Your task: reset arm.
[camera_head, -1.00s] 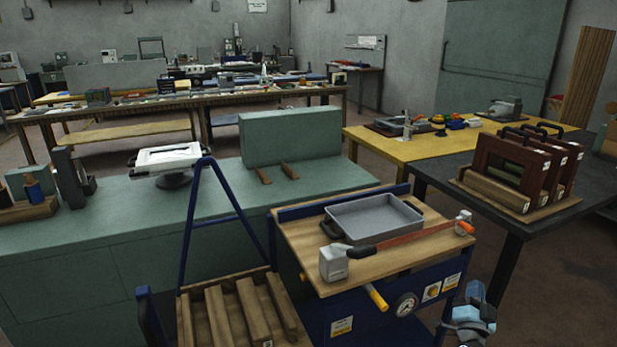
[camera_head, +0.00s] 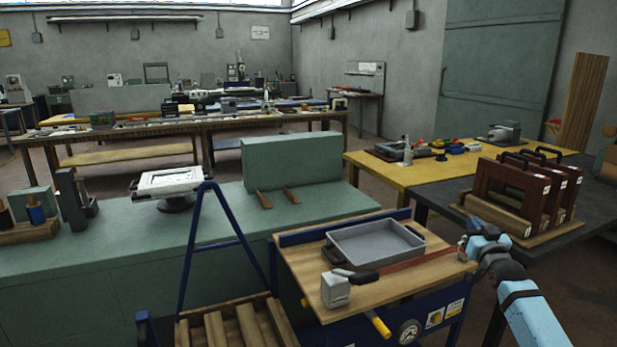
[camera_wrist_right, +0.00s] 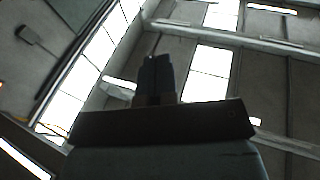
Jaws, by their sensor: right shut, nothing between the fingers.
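My right arm comes up from the lower right corner in the head view. Its gripper (camera_head: 477,224) is raised beside the right end of the wooden-topped cart, close to the red bar there; I cannot tell whether they touch. In the right wrist view the two dark fingers (camera_wrist_right: 155,78) are together with nothing between them. They point up towards the ceiling windows. My left gripper is not in view.
The blue cart (camera_head: 300,262) carries a grey tray (camera_head: 375,243) and a long red bar with a black handle. A dark table (camera_head: 440,183) with brown frames (camera_head: 500,187) stands close right. A green bench (camera_head: 110,245) fills the left. Floor shows at lower right.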

